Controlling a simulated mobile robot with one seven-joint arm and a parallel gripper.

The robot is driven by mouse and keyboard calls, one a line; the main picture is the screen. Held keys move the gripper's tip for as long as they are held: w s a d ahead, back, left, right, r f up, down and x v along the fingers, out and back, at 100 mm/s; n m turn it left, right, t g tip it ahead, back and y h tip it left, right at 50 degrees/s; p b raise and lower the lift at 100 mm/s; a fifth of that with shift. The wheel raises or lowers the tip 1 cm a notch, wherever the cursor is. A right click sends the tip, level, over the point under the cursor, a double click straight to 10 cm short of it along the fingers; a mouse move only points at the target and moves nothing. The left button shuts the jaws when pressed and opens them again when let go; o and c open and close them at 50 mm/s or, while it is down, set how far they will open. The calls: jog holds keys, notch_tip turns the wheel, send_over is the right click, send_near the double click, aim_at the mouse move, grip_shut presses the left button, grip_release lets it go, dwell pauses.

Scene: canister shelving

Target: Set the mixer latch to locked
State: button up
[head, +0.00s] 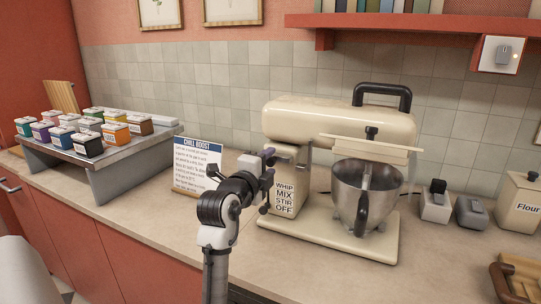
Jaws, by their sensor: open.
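The cream stand mixer (335,122) stands on the counter at the centre right, with a black handle on top of its head. Its column (289,195) bears the words WHIP, MIX, STIR, OFF. A steel bowl (367,192) sits under the head. My gripper (267,179) is open beside the left side of the column, seen partly from behind. My arm hides part of the mixer's left side. I cannot make out the latch or its setting, nor whether the gripper touches the mixer.
A CHILL BOOST sign (197,165) stands left of my arm. A grey raised rack (95,158) holds several coloured canisters at the far left. Small grey appliances (471,212) and a Flour canister (522,205) stand right of the mixer. The front counter has free room.

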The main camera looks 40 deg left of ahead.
jog(key=shift+x, duration=0.8)
jog(key=shift+c, duration=0.4)
grip_shut()
